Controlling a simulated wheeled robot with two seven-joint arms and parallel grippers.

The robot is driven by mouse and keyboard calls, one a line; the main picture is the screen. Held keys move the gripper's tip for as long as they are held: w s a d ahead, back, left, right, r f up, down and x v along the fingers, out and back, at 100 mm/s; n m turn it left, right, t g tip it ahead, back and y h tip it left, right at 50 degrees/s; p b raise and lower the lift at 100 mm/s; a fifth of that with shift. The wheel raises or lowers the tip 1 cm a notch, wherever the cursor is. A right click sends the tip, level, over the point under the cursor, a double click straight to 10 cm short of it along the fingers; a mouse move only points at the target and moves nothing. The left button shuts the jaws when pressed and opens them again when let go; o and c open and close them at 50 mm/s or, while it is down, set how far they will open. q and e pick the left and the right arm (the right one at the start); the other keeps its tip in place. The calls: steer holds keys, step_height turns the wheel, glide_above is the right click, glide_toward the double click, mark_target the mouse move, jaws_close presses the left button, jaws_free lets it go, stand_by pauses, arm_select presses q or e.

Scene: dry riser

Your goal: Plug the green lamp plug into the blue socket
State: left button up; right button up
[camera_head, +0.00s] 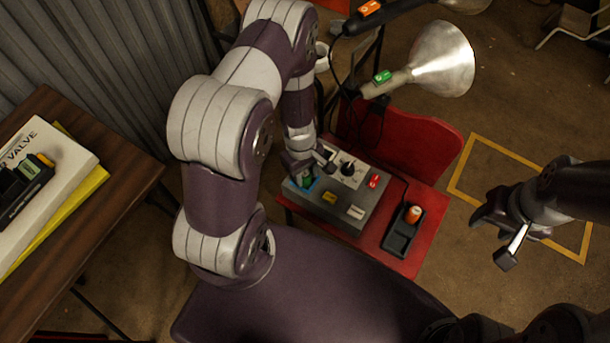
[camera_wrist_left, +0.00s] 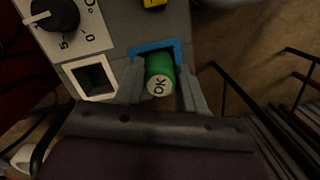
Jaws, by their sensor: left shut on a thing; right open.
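The green plug (camera_wrist_left: 160,75) is a short cylinder with a pale end marked "OK". My left gripper (camera_head: 307,165) is shut on it; its two fingers also flank it in the left wrist view (camera_wrist_left: 162,92). The plug is at the blue socket (camera_wrist_left: 155,47), whose blue frame shows around its far side; I cannot tell how deep it sits. In the head view the arm partly hides the plug and the blue socket (camera_head: 302,186). The lamp (camera_head: 440,62) with a green tag stands behind. My right gripper (camera_head: 495,238) is open and empty at the right, over the floor.
The grey box (camera_head: 340,222) carries a dial (camera_head: 347,168), a white-framed opening (camera_wrist_left: 93,78), and yellow, white and red parts. A wooden table with books is left.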

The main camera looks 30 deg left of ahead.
arm_select(q)
steer(key=shift+f, duration=0.25)
steer(key=shift+f, duration=0.2)
steer(key=o, duration=1.1)
steer(key=shift+c, duration=0.2)
